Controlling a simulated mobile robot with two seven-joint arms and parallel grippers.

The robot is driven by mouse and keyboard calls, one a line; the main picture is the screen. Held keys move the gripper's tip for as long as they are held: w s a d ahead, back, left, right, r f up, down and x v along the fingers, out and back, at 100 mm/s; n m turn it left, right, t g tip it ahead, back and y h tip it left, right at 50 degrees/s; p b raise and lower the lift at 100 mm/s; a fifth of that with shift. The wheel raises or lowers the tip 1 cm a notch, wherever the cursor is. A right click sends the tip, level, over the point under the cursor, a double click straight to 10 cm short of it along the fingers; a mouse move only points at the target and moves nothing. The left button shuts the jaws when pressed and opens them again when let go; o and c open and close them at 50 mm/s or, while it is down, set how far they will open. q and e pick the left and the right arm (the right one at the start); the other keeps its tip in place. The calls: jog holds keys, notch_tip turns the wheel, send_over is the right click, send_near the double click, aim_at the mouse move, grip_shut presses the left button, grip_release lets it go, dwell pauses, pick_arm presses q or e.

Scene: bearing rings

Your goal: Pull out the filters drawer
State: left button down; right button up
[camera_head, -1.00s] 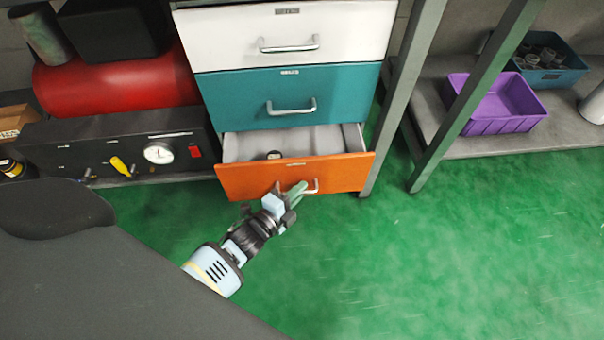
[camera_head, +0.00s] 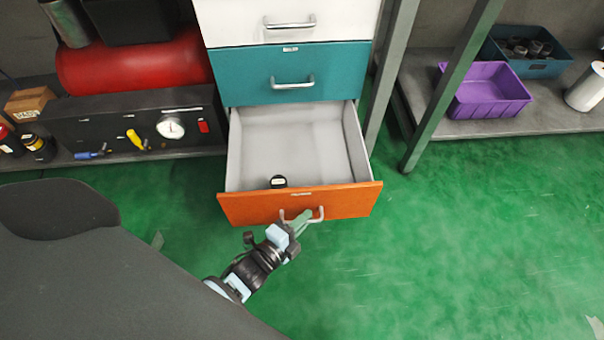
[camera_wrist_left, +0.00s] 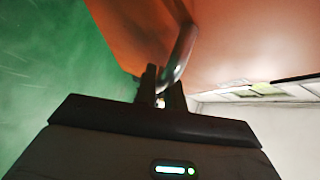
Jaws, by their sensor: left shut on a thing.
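The orange drawer (camera_head: 345,200) is the lowest of three and stands well out from the cabinet. Its small label is too small to read. The left wrist view shows the handle (camera_wrist_left: 181,52) between the fingers (camera_wrist_left: 162,90), with the orange front (camera_wrist_left: 240,40) close by. My right gripper is not in view.
The teal drawer (camera_head: 340,72) and white drawer (camera_head: 345,20) above are closed. A grey table leg (camera_head: 440,90) stands right of the cabinet. A shelf at right holds a purple bin (camera_head: 488,92). Green floor (camera_head: 470,240) is clear in front and to the right.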

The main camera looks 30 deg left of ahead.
pick_arm(q)
jog(key=shift+s+d, duration=0.35)
jog(key=shift+s, duration=0.3)
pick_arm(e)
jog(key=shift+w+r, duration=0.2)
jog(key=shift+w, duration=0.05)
